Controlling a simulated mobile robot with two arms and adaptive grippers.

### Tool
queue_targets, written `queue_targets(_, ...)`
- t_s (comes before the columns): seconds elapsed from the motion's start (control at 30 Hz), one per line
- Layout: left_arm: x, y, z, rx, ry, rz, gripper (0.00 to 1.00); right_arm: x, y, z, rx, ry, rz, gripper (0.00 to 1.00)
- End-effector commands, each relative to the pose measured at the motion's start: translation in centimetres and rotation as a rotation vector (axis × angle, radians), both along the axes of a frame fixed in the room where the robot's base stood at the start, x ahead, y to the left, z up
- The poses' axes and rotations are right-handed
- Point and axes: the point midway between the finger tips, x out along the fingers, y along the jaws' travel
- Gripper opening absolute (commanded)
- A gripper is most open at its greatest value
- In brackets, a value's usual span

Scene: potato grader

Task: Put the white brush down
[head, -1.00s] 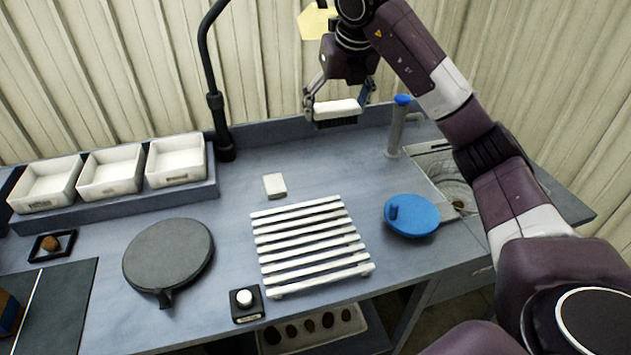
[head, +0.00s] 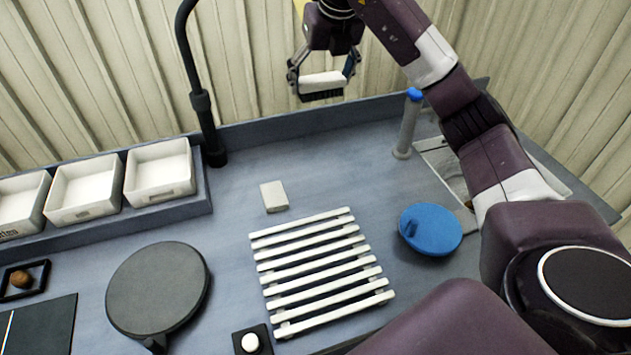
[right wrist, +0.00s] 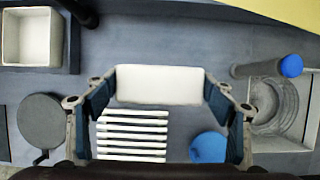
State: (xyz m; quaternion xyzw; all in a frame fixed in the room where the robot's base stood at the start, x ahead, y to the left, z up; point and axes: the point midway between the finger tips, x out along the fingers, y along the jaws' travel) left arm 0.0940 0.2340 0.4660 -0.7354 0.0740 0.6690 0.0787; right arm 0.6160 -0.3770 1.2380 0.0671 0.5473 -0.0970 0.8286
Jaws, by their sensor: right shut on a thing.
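The white brush (head: 322,81) has a white block back and dark bristles facing down. My right gripper (head: 322,78) is shut on its two ends and holds it in the air, above the far edge of the worktop in the head view. In the right wrist view the brush (right wrist: 160,85) sits level between the two fingers (right wrist: 158,92), with its white back toward the camera. The bristles are hidden there. My left gripper is not in view.
A white slatted rack (head: 320,265), a small pale block (head: 273,196), a blue lid (head: 431,230) and a round dark plate (head: 158,288) lie on the worktop. White bins (head: 160,172) stand left, a black post (head: 207,125) behind. A blue-topped tap (head: 408,125) stands by the sink.

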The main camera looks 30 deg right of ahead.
Motion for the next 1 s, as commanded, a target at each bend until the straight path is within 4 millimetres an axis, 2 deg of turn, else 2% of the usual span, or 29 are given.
queue_targets(0.03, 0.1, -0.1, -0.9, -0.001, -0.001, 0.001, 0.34, 0.0, 0.0, -1.0, 0.0, 0.002, 0.0, 0.53)
queue_targets(0.27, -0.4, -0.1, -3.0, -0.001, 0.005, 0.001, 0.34, 0.0, 0.0, -3.1, 0.0, 0.001, 0.0, 0.53)
queue_targets(0.47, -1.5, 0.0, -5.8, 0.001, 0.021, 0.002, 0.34, 0.0, 0.0, -5.8, 0.0, 0.002, 0.0, 0.53)
queue_targets(0.7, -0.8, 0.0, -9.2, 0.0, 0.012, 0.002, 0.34, 0.0, 0.0, -9.2, 0.0, 0.001, 0.0, 0.53)
queue_targets(0.87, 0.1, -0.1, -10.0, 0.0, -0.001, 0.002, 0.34, 0.0, 0.0, -10.2, 0.0, 0.002, 0.0, 0.53)
queue_targets(1.0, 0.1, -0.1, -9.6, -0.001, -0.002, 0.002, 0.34, -0.1, 0.0, -12.1, -0.002, 0.006, 0.0, 0.53)
